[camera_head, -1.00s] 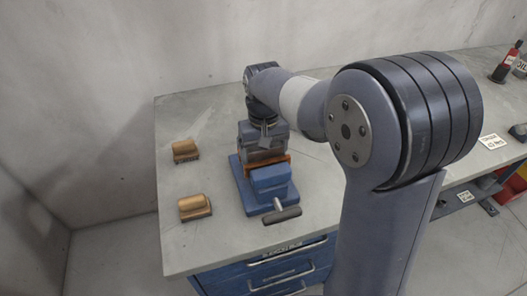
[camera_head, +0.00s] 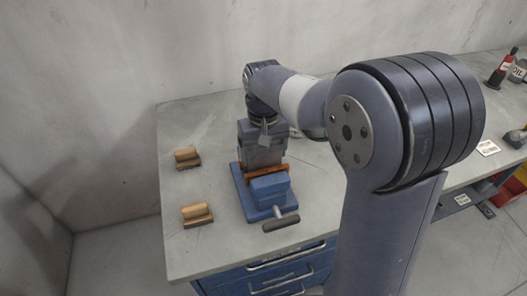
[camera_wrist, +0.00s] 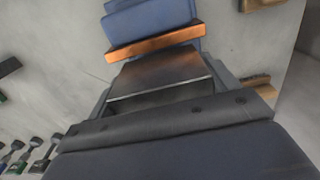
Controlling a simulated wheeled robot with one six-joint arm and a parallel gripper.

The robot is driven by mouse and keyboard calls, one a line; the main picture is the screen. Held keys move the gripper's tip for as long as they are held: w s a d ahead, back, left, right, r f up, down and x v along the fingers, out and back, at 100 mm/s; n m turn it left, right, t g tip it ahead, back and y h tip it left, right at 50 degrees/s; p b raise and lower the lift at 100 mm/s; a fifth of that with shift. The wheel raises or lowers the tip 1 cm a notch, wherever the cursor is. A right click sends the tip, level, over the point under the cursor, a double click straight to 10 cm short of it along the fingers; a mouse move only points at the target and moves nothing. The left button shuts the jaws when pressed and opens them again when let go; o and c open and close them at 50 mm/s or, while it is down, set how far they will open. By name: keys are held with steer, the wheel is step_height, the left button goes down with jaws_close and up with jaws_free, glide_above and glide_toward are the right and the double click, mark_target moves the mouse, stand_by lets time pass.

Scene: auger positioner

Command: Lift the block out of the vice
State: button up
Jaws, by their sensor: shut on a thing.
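The blue vice (camera_head: 268,190) stands on the workbench, with an orange-brown jaw plate (camera_head: 252,177) and a bar handle at its front. My gripper (camera_head: 262,148) points down over the vice and is shut on the grey metal block (camera_wrist: 160,75). In the wrist view the block sits between both fingers of my gripper (camera_wrist: 165,88). The vice (camera_wrist: 150,20) shows beyond it, with one orange jaw plate (camera_wrist: 155,42) close to the block's edge. The block's lower end is hidden, so I cannot tell whether it is clear of the jaws.
A red bottle (camera_head: 503,68) and a grey can stand at the far right. Blue drawers (camera_head: 285,270) are below the front edge. The air above the vice's left side is free.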

steer(key=shift+r+p, duration=1.6)
steer(key=shift+r, duration=0.55)
